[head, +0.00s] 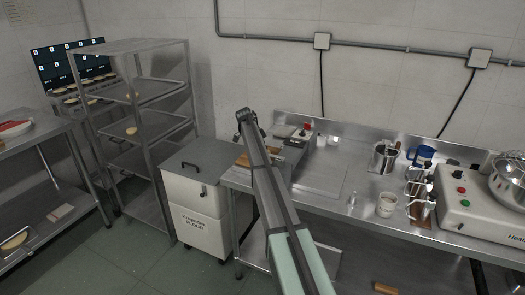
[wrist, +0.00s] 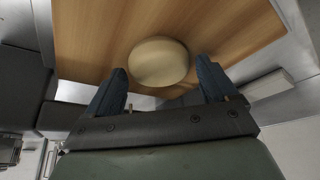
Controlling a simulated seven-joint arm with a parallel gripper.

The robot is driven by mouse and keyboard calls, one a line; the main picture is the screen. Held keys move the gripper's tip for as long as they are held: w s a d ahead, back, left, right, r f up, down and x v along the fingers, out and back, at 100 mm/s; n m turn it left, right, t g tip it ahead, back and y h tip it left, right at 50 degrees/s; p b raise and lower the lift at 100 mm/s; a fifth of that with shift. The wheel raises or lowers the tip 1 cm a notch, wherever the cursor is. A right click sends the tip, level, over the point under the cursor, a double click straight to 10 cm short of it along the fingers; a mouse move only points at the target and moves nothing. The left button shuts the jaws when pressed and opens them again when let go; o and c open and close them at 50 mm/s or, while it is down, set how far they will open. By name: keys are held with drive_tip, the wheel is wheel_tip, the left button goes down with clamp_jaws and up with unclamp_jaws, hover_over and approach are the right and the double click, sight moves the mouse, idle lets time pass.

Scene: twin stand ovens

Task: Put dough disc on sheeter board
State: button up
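A round pale dough disc (wrist: 158,62) shows in the wrist view against the wooden sheeter board (wrist: 95,35), near its edge, and appears to lie flat on it. My gripper (wrist: 161,67) is open, with one dark finger on each side of the disc's near part. Small gaps show between the fingers and the disc. In the head view the wooden board (head: 243,161) is mostly hidden behind my arm, on the left end of the steel counter.
A steel rack (head: 150,45) on the left holds trays with pale discs (head: 131,130). A white flour bin (head: 196,187) stands left of the counter (head: 330,190). Cups, a blue mug (head: 424,155) and a mixer base (head: 465,200) occupy the counter's right side. Its middle is mostly clear.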

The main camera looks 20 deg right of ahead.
drive_tip(key=shift+o, duration=1.1)
drive_tip(key=shift+r, duration=0.1)
drive_tip(key=v, duration=1.2)
